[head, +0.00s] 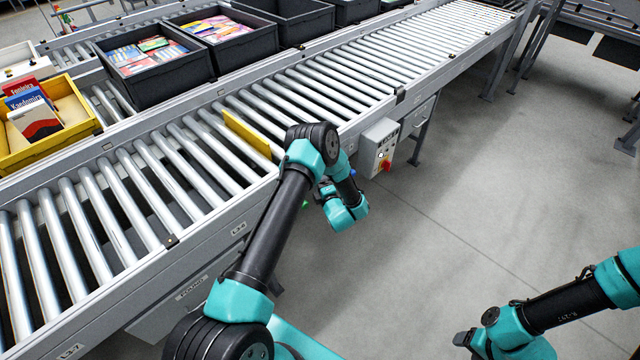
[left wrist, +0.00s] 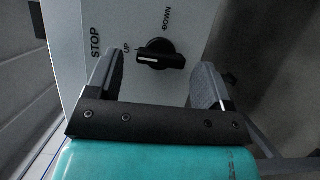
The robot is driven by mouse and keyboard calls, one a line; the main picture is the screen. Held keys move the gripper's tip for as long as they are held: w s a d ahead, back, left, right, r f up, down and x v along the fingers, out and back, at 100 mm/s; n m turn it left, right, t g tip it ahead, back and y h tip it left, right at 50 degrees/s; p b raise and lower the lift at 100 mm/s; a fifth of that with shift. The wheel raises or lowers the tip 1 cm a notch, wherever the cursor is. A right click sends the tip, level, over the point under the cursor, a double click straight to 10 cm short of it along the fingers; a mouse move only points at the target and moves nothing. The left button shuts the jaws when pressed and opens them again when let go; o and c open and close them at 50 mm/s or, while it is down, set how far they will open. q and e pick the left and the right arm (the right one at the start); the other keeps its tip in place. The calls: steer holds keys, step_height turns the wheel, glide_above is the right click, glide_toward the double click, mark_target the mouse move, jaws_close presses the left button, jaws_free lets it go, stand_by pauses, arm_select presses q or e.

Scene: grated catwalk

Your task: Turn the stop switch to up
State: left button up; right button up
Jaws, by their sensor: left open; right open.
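The stop switch (left wrist: 161,54) is a black knob with a white mark on a pale panel in the left wrist view. The mark points left, close to the printed UP and slightly below it; DOWN is printed above the knob. My left gripper (left wrist: 160,66) is open, with one finger on each side of the knob and visible gaps to it. In the head view my left arm hides the switch from sight. My right gripper (head: 466,341) is open and empty over the floor at the lower right, away from the conveyor.
A roller conveyor (head: 195,160) runs diagonally, with a yellow bar (head: 246,133) across it. A grey control box (head: 371,150) with a red button hangs on its side. A yellow bin (head: 83,118) and dark bins (head: 165,80) stand behind. The floor at right is clear.

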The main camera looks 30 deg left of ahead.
arm_select(q)
steer(key=v, duration=1.7)
steer(key=shift+s, duration=0.15)
steer(key=shift+d, duration=0.1)
steer(key=s+d+m+g+h, duration=0.2)
steer(key=s+m+g+h, duration=0.3)
steer(key=s+m+h, duration=0.4)
steer(key=s+d+r+m+g+h, duration=0.1)
steer(key=s+m+g+h, duration=0.3)
steer(key=s+m+h, duration=0.5)
steer(key=s+d+m, duration=0.1)
steer(key=m, duration=0.8)
steer(key=shift+s+d+g+h, duration=0.25)
steer(key=shift+g+h, duration=0.05)
steer(key=shift+g, duration=0.1)
